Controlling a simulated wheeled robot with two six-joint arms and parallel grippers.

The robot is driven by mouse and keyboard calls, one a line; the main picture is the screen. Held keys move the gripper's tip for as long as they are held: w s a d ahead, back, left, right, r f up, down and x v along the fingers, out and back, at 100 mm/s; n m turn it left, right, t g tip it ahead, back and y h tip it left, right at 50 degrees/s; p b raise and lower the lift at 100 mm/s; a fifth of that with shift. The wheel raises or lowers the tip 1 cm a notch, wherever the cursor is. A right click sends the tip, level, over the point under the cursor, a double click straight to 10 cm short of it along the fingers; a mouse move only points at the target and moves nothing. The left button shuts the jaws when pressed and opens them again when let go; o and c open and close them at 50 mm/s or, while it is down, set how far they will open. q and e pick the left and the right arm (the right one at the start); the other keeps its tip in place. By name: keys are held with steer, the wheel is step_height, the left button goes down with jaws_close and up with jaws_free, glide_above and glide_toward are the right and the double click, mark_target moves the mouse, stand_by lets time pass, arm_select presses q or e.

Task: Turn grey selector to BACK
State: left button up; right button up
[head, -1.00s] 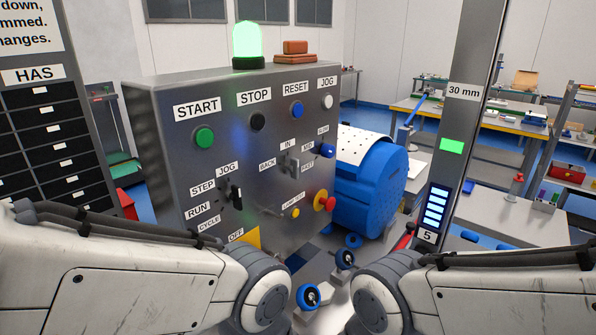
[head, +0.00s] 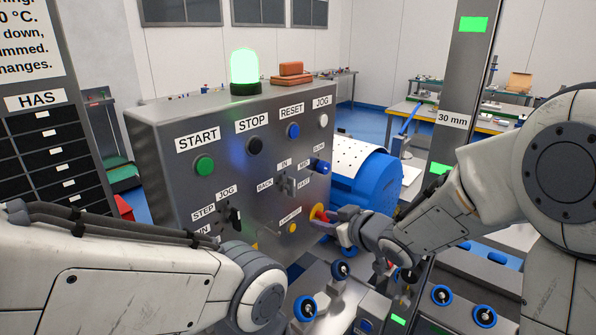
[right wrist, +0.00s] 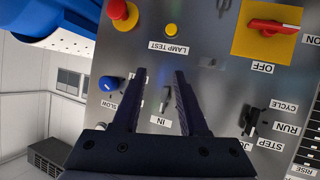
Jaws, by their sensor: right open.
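In the right wrist view the grey selector (right wrist: 165,99) shows between my right fingers, just above the upside-down IN label. My right gripper (head: 336,222) is in front of the panel, below and right of the selector, near the red and yellow button. The right gripper (right wrist: 160,76) is open and empty, with its fingers either side of the selector in the picture; contact does not show. My left arm crosses the lower left; its gripper is not visible.
The panel (head: 165,150) also bears a black selector (head: 232,216), a blue knob (head: 321,166), a yellow lamp-test button (head: 292,229) and a red button (head: 318,213). A red switch on a yellow plate (right wrist: 272,26) is nearby. A blue drum (head: 365,190) stands right of the panel.

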step_height(320, 180, up, 4)
steer(key=w+f+n+y+p, duration=0.1)
steer(key=w+y, duration=0.1)
steer(key=y, duration=0.2)
steer(key=n+y+p, duration=0.2)
steer(key=y+p, duration=0.2)
steer(key=p, duration=0.1)
glide_toward(284, 175)
steer(key=x, duration=0.5)
steer(key=shift+w+r, duration=0.1)
steer(key=shift+w, duration=0.05)
steer(key=shift+w+a, duration=0.35)
steer(key=shift+a, duration=0.05)
jaws_close()
